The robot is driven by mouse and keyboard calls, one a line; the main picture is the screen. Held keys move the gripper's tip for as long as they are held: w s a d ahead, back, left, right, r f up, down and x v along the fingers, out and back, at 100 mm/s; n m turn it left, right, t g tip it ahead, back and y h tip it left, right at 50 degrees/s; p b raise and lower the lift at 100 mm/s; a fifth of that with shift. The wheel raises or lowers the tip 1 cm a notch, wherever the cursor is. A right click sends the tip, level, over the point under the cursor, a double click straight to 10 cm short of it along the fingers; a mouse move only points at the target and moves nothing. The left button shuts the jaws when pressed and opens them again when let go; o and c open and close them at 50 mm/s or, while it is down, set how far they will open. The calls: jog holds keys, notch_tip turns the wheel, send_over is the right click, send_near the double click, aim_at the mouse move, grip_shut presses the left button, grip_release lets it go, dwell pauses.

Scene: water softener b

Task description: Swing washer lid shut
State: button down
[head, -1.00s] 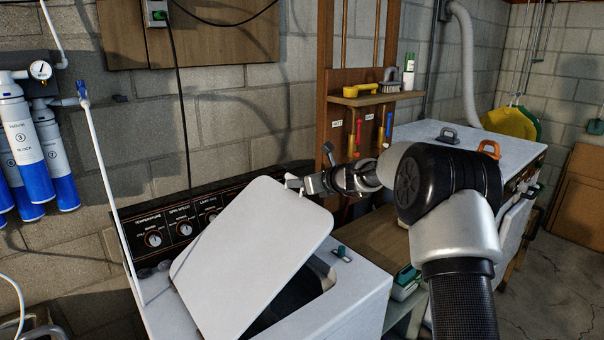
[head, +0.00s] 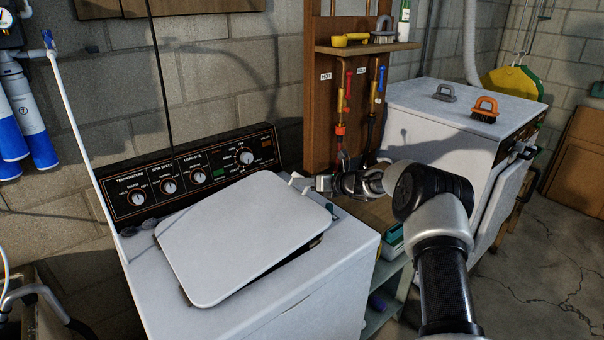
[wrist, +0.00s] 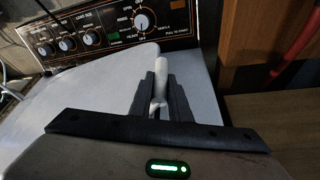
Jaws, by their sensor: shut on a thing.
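The washer lid (head: 240,235) is a white rounded panel over the washer top (head: 345,240). It is tilted slightly, with a narrow dark gap under its right and front edges. My gripper (head: 304,186) is at the lid's back right corner. In the wrist view, my gripper (wrist: 160,90) is shut on a slim white piece (wrist: 160,72) that stands between its dark fingers. It looks like a tab of the lid, but the join is hidden.
The washer's control panel (head: 190,175) with several dials stands behind the lid. A wooden shelf board (head: 365,49) with pipes is behind my arm. A white machine (head: 455,115) with two brushes on it stands at the right. A low shelf (head: 392,285) sits between the machines.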

jog(key=shift+d+f, duration=0.1)
jog(key=shift+f, duration=0.45)
jog(key=c, duration=1.7)
grip_release()
jog(key=shift+o, duration=0.2)
jog(key=v, duration=1.7)
jog(key=shift+b, duration=0.45)
jog(key=shift+d+r, duration=0.1)
jog(key=shift+r, duration=0.05)
